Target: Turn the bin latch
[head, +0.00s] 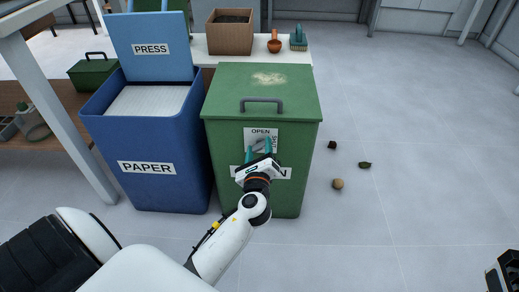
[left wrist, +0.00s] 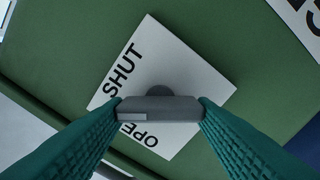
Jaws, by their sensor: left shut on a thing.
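The green bin (head: 224,140) stands with its lid (head: 290,85) down. On its front is a white plate (head: 252,131) marked OPEN along the top and SHUT along the right side. The grey latch (left wrist: 160,108) sits on this plate, and its round hub shows behind the bar in the left wrist view. My left gripper (head: 262,147) is at the plate, with its teal fingers shut on the latch bar from both ends. In the head view the gripper mostly hides the latch. A dark part at the lower right edge looks like my right gripper (head: 503,273), its jaws unclear.
A blue PAPER bin (head: 147,185) with its lid raised stands close on the left of the green bin. Several small dark and brown bits (head: 338,184) lie on the floor to the right. A planter box (head: 230,38) stands on the bench behind. The right floor is otherwise clear.

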